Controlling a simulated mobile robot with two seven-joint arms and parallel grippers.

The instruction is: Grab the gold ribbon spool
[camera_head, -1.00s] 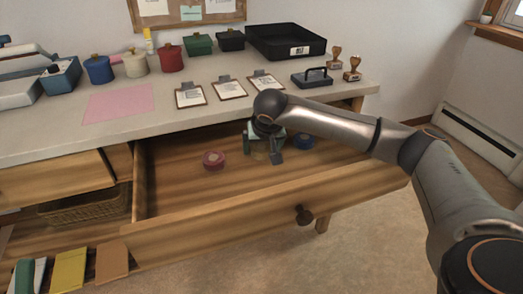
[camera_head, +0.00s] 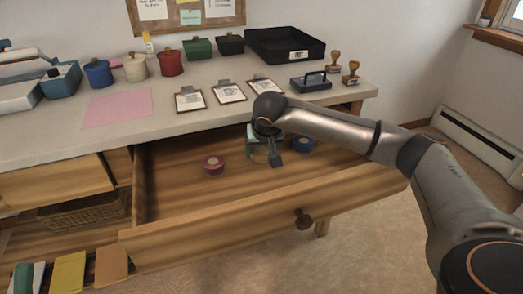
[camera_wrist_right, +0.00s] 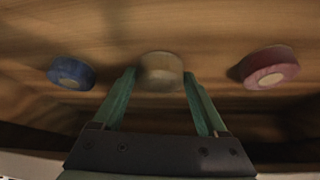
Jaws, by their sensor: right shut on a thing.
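The gold ribbon spool (camera_head: 259,155) is inside the open drawer, partly hidden by my right gripper (camera_head: 263,157). In the right wrist view, the tan-gold spool (camera_wrist_right: 160,70) lies between the fingertips of my right gripper (camera_wrist_right: 159,80), which is shut on it. The fingers reach down into the drawer from above. Whether the spool is clear of the drawer floor cannot be told. My left gripper is not in view.
A red-pink spool (camera_head: 213,165) lies left of the gripper and a blue spool (camera_head: 303,144) lies right of it, both apart from it. The drawer front (camera_head: 220,231) stands nearest me. Clipboards, lidded pots and a black tray (camera_head: 286,45) stand on the counter above.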

